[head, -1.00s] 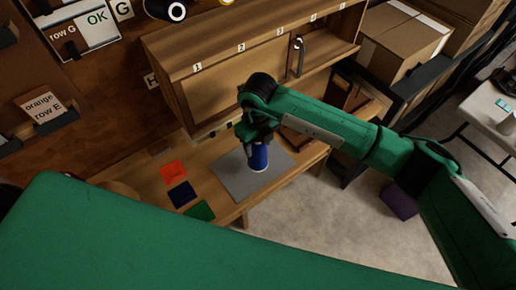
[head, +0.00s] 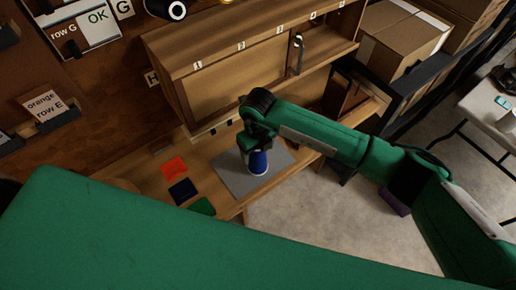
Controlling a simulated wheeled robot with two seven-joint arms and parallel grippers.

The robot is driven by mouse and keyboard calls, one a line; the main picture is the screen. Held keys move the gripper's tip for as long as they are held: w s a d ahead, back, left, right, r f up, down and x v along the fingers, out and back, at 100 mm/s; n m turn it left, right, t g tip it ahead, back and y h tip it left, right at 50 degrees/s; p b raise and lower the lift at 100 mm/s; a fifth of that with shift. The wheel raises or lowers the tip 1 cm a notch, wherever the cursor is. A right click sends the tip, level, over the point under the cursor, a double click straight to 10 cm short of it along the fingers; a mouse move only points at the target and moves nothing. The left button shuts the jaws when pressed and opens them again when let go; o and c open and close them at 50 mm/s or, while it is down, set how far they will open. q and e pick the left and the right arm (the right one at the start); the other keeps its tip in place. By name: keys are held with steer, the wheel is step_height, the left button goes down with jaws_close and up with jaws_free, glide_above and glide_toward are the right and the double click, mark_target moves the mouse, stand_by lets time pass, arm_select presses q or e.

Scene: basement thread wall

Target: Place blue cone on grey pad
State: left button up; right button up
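The blue cone (head: 259,163) is upright at the grey pad (head: 239,181), over its middle part; I cannot tell whether its base touches the pad. My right gripper (head: 256,149) is at the top of the cone, pointing down. Its fingers are mostly hidden by the wrist and the cone, so their grip is not clear. My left gripper is not in view; only a large green arm link of mine crosses the bottom of the view.
A wooden cabinet (head: 240,85) with numbered bays stands behind the pad. Cardboard boxes (head: 402,38) are at the upper right.

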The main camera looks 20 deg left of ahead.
step_height(320, 180, up, 12)
steer(key=b, duration=0.3)
steer(key=shift+r, duration=0.15)
steer(key=shift+s, duration=0.1)
stand_by(0.5)
